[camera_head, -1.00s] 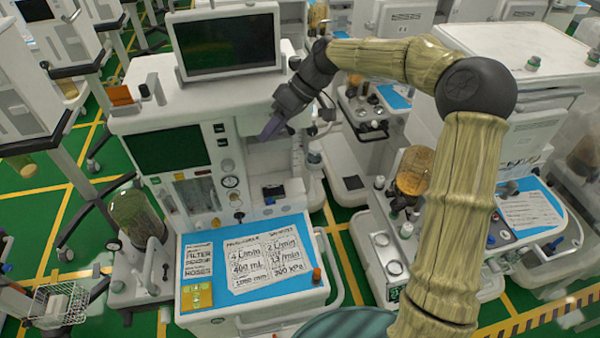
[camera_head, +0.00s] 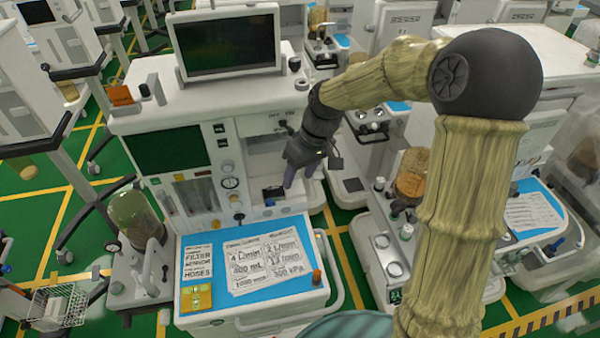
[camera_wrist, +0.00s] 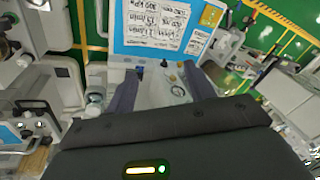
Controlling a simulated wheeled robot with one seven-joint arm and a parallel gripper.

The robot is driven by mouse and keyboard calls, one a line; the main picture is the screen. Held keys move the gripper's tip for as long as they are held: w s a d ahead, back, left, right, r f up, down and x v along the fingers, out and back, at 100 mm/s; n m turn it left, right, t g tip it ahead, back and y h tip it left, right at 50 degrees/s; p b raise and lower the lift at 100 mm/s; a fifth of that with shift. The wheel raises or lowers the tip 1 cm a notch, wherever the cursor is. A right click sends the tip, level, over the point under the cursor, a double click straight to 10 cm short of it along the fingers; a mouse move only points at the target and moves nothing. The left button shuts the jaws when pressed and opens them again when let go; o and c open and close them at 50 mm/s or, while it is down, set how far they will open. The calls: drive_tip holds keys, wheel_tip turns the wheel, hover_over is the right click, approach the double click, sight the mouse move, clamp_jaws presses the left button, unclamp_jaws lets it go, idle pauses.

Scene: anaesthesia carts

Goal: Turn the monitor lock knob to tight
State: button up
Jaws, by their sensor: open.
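The monitor (camera_head: 226,43) stands on the top shelf of the near anaesthesia cart, its dark screen facing me. A small dark round knob (camera_head: 294,63) sits on the shelf just right of the monitor; it looks like the lock knob, but its setting is too small to read. My gripper (camera_head: 301,177) is below and right of the monitor, in front of the cart's right column, pointing down, apart from the knob. In the wrist view my gripper (camera_wrist: 162,88) has its two fingers spread with nothing held between them. The knob is not recognisable in that view.
A blue work surface (camera_head: 200,240) with printed cards lies below my gripper. A lower dark screen (camera_head: 172,150) and gauges are on the cart's front. An orange block (camera_head: 119,95) sits on the shelf's left. Another cart (camera_head: 390,255) stands close on the right.

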drive_tip(key=s+d+f+m+t+h+b, duration=0.3)
drive_tip(key=s+d+f+m+b, duration=0.5)
drive_tip(key=s+d+f+b, duration=0.2)
drive_tip(key=s+d+f, duration=0.2)
drive_tip(key=s+d, duration=0.2)
drive_tip(key=shift+f+b, duration=0.15)
drive_tip(key=shift+b, duration=0.25)
